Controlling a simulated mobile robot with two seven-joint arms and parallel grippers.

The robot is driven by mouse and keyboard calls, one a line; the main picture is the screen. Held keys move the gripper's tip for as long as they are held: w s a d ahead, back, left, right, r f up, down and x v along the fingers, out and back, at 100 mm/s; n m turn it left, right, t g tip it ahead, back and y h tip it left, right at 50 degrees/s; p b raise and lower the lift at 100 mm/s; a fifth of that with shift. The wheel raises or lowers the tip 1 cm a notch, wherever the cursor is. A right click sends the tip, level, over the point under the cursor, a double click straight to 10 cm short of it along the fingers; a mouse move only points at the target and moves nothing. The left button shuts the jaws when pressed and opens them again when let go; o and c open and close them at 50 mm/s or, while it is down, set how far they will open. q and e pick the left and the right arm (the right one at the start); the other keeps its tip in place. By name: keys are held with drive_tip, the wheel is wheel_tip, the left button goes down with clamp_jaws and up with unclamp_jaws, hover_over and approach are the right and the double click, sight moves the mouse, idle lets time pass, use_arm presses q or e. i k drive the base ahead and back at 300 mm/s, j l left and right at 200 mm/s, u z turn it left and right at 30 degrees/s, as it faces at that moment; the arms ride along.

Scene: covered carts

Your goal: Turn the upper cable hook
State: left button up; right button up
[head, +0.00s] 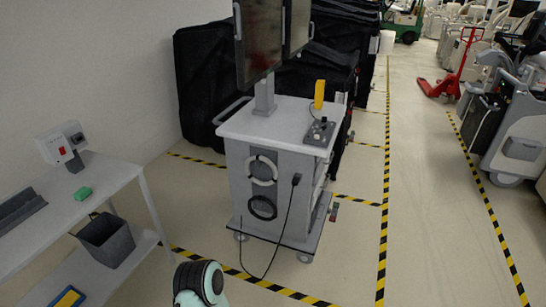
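A white and grey cart (238,160) stands in the middle of the head view, with two round fittings on its near side panel. The upper one is a pale ring (262,170), which seems to be the upper cable hook; its exact shape and angle are too small to tell. The lower one is a dark ring (262,207). A black plug (296,180) sits to the right of the upper ring, and its cable hangs down to the floor. Neither gripper is in view. Part of my own arm shows at the bottom edge, well short of the cart.
Black covered carts (205,80) stand behind. Floor right of the cart is clear up to a red pallet jack (452,75).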

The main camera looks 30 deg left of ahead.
sight(258, 163)
drive_tip(key=i+j+z, duration=0.1)
drive_tip(key=j, duration=0.25)
drive_tip(key=i+j+z, duration=0.1)
drive_tip(key=j, duration=0.25)
drive_tip(key=i+j+z, duration=0.1)
drive_tip(key=j, duration=0.25)
drive_tip(key=i+j, duration=0.15)
drive_tip(key=j, duration=0.2)
drive_tip(key=i+j, duration=0.15)
drive_tip(key=j, duration=0.25)
drive_tip(key=i+j+z, duration=0.1)
drive_tip(key=j, duration=0.25)
drive_tip(key=i, duration=0.05)
